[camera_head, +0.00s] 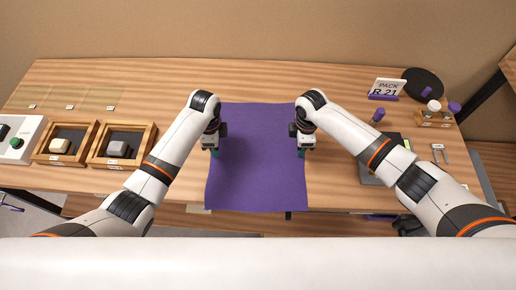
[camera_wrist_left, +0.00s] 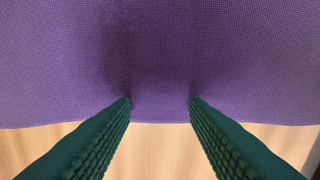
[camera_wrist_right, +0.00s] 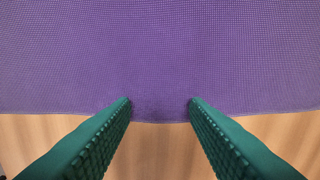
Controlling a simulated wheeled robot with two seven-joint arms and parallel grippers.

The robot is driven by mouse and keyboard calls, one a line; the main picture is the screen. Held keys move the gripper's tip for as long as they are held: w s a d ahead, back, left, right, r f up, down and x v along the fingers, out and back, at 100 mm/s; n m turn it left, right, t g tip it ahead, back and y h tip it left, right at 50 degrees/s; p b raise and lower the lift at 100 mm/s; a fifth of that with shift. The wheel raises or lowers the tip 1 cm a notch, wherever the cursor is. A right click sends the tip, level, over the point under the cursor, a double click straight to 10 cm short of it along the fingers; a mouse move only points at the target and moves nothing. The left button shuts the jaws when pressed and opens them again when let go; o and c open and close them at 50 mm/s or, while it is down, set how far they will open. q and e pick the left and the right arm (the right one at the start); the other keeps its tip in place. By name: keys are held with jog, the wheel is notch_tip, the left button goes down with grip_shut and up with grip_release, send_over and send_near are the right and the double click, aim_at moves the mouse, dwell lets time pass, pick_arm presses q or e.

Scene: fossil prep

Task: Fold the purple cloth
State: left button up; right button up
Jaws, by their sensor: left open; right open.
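The purple cloth (camera_head: 256,165) lies spread flat on the wooden table, its near edge at or slightly past the table's front edge. My left gripper (camera_head: 213,152) is at the cloth's left edge and my right gripper (camera_head: 301,153) at its right edge. In the left wrist view the open green fingers (camera_wrist_left: 160,102) have their tips just over the cloth (camera_wrist_left: 160,50) edge, with a gap between them. In the right wrist view the open fingers (camera_wrist_right: 160,103) also reach just over the cloth (camera_wrist_right: 160,50) edge. Neither gripper holds cloth.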

pick_arm(q)
jog(key=shift+f, duration=0.25)
pick_arm(e)
jog(key=shift+f, duration=0.25)
pick_arm(q)
jog(key=shift+f, duration=0.15)
pick_arm(e)
jog(key=shift+f, duration=0.15)
pick_arm(q)
grip_shut()
pick_arm(e)
grip_shut()
